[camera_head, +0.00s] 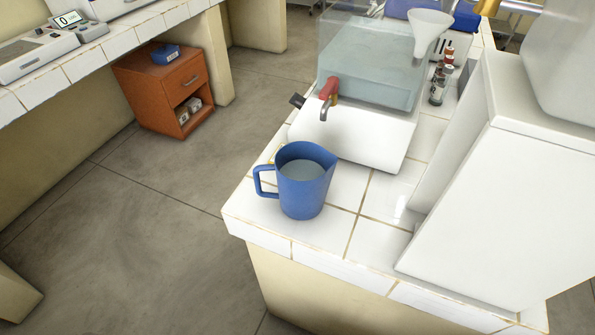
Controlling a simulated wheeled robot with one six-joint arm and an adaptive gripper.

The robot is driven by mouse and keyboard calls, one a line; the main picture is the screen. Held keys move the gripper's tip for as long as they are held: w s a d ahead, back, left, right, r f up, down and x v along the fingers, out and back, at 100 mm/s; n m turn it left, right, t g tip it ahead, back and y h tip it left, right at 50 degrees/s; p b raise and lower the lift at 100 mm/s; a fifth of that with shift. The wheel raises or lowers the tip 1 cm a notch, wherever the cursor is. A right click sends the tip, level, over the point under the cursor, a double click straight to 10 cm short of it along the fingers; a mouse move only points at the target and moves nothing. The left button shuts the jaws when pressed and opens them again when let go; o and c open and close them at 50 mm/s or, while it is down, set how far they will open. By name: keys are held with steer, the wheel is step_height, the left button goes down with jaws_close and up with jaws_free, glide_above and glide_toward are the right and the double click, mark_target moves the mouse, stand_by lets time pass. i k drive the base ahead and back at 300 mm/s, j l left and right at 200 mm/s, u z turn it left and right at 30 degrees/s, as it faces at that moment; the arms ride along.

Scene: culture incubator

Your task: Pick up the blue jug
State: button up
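The blue jug (301,193) stands upright near the left front corner of the white tiled counter (377,242). Its handle points left, toward the counter's left edge. It holds a clear, water-like liquid up to somewhat below the rim. My gripper is not in view, and nothing is touching the jug.
The clear tank (369,62) on its white base (368,138) stands behind the jug. A large white appliance (500,200) stands to the right. A funnel (429,30) and small bottles (438,85) are farther back. Open floor (150,235) lies left, with an orange cabinet (163,86) beyond.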

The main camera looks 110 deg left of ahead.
mark_target(304, 170)
steer(key=k+u, duration=0.1)
steer(key=k, duration=0.3)
steer(key=k+j+u, duration=0.15)
steer(key=k, duration=0.3)
steer(key=k+j+u, duration=0.15)
steer(key=k+u, duration=0.35)
steer(key=k+j+u, duration=0.25)
steer(key=u, duration=0.2)
steer(key=k+j+u, duration=0.5)
steer(key=i+l, duration=0.1)
